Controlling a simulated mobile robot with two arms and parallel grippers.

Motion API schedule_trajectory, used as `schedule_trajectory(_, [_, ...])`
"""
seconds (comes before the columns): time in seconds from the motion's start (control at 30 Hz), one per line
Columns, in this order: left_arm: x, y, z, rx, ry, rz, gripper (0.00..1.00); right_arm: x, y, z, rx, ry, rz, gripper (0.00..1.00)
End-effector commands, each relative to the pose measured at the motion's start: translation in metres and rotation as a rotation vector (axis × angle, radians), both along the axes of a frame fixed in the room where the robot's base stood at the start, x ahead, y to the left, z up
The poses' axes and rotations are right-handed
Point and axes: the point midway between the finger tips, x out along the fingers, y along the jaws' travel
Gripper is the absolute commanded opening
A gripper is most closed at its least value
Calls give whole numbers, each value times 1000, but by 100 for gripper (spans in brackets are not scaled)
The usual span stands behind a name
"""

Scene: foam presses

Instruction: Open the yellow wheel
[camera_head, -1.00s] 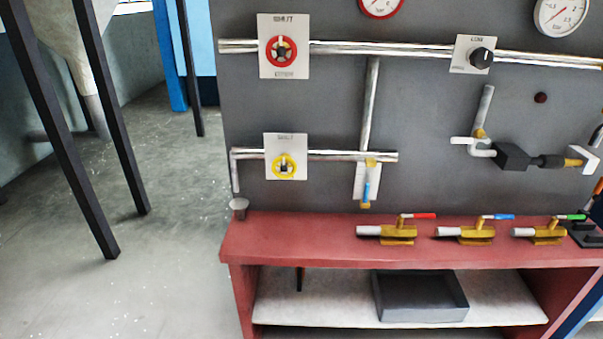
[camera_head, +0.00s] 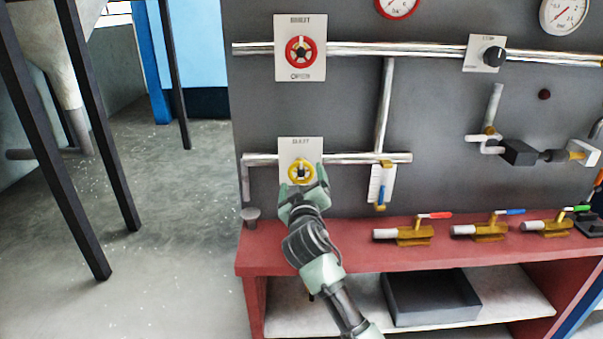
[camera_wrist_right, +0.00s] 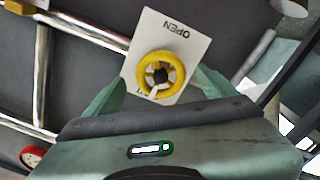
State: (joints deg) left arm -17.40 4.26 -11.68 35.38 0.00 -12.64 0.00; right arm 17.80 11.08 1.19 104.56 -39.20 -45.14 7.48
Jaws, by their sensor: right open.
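The yellow wheel (camera_head: 301,171) is a small round handwheel on a white plate (camera_head: 312,146) on the grey panel. My right gripper (camera_head: 304,180) is at the wheel's lower side in the head view, its fingers apart. In the right wrist view the yellow wheel (camera_wrist_right: 159,76) shows between the two green fingers of the gripper (camera_wrist_right: 160,90). No finger is seen closed on the rim. The plate (camera_wrist_right: 180,35) reads OPEN at its far end; the other word is partly hidden by the wheel. My left gripper is not in view.
A red wheel (camera_head: 302,52) on its own plate is above. A metal pipe (camera_head: 355,159) runs right from the yellow wheel's plate. Below is a red bench (camera_head: 340,258) with several brass valves, including one with a red lever (camera_head: 434,215).

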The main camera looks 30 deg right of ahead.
Motion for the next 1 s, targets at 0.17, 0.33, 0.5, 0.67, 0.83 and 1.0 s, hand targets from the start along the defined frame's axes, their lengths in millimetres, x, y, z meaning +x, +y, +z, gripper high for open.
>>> schedule_trajectory(0.17, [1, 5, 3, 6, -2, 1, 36, 23, -14, 0, 0, 2, 0, 86])
schedule_trajectory(0.33, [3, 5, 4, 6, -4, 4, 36, 34, -20, -1, 1, 3, 1, 86])
schedule_trajectory(0.5, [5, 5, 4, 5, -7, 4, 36, 36, -22, -1, 1, 2, 2, 86])
schedule_trajectory(0.67, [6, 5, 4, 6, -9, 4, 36, 36, -22, -1, 1, 2, 2, 78])
schedule_trajectory(0.83, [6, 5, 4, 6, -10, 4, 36, 36, -21, -1, 1, 2, 2, 30])
schedule_trajectory(1.0, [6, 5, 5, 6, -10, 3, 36, 36, -21, -1, -2, 4, 2, 24])
